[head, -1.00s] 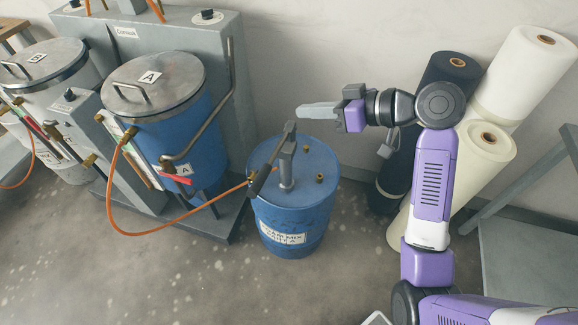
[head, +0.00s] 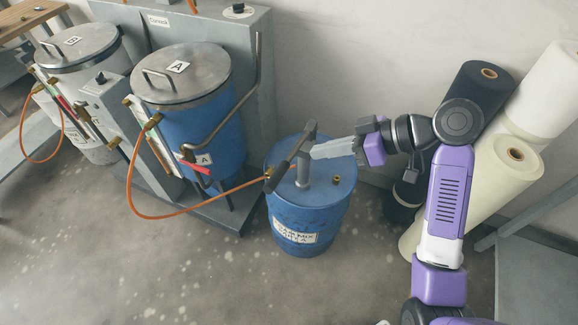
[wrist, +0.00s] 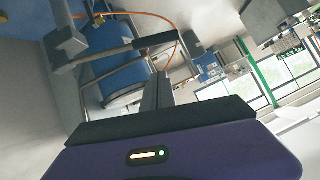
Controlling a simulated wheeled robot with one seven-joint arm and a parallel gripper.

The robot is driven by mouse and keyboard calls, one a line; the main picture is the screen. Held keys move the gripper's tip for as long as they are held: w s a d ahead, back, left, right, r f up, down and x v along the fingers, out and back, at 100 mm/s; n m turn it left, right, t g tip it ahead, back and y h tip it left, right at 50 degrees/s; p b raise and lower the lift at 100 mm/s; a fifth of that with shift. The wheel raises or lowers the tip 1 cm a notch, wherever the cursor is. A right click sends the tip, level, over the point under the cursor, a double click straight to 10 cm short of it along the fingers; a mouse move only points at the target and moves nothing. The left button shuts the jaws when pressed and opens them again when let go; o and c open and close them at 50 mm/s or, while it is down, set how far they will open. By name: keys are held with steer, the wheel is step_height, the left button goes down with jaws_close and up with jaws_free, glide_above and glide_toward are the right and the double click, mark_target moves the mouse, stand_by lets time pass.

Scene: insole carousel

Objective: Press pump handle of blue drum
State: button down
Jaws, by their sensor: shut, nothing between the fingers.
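The blue drum (head: 300,215) stands upright on the floor at the middle of the head view. Its grey pump (head: 304,172) rises from the lid, and the pump handle (head: 296,151) slopes down-left to a dark grip (head: 277,177). My gripper (head: 314,152) is shut and empty, with its fingers pointing left just right of the handle. Whether they touch it cannot be told. In the wrist view the shut fingers (wrist: 158,92) point up towards the handle's dark grip (wrist: 155,40), and the grey pump head (wrist: 68,42) shows at upper left.
An orange hose (head: 172,215) runs from the drum to blue tank A (head: 210,125), left of the drum on a grey machine. Tank B (head: 88,80) is further left. Dark (head: 478,90) and cream (head: 500,185) rolls stand close behind my arm. Floor in front is clear.

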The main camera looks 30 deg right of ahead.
steer(key=w+a+f+p, duration=0.1)
steer(key=w+a+f, duration=0.3)
steer(key=f, duration=0.4)
steer(key=shift+w+a+p, duration=0.3)
steer(key=shift+a+p, duration=0.1)
steer(key=shift+a, duration=0.5)
